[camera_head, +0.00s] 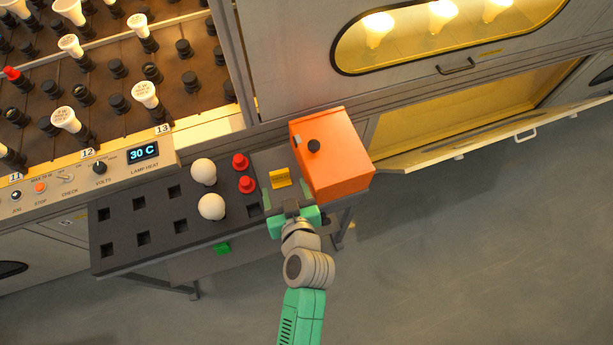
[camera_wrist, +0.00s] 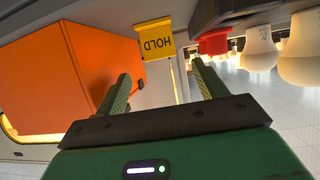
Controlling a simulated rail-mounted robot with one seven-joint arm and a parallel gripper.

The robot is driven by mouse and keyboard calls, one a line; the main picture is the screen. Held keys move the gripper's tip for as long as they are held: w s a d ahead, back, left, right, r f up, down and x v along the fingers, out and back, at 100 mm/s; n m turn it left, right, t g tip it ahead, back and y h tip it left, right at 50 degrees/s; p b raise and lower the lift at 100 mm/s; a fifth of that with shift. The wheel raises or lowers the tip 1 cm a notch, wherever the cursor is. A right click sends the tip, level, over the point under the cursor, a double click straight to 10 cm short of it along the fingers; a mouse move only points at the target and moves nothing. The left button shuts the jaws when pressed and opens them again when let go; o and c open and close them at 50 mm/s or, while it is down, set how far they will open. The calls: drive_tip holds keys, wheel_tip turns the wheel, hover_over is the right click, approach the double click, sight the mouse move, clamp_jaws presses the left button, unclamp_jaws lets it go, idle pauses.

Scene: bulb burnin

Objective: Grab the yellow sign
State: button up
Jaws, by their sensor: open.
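The yellow sign (camera_head: 280,179) sits on the grey right end of the bench, left of the orange box. In the wrist view the yellow sign (camera_wrist: 156,40) reads "HOLD" upside down, and it is ahead of my fingers, a little above the gap between them. My gripper (camera_head: 291,203) is close to the sign on its near side. In the wrist view my gripper (camera_wrist: 158,85) has its two green fingers spread, with nothing between them. The sign's lower mount is hard to make out.
The orange box (camera_head: 333,160) stands close on the right, near one finger in the wrist view. Two red caps (camera_head: 243,172) and two white bulbs (camera_head: 207,190) stand to the left on the dark socketed bench (camera_head: 150,222). An open flap (camera_head: 455,150) is at the right.

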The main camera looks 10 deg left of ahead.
sight(280, 176)
drive_tip(key=shift+s+d+f, duration=0.1)
drive_tip(key=shift+f, duration=0.55)
drive_tip(key=b+x, duration=0.1)
drive_tip(key=x, duration=0.3)
drive_tip(key=b+x, duration=0.1)
drive_tip(key=x, duration=0.2)
drive_tip(key=shift+w+a+b, duration=0.3)
drive_tip(key=shift+w+b, duration=0.1)
drive_tip(key=shift+s, duration=0.1)
drive_tip(key=shift+c, duration=0.2)
drive_tip(key=c, duration=1)
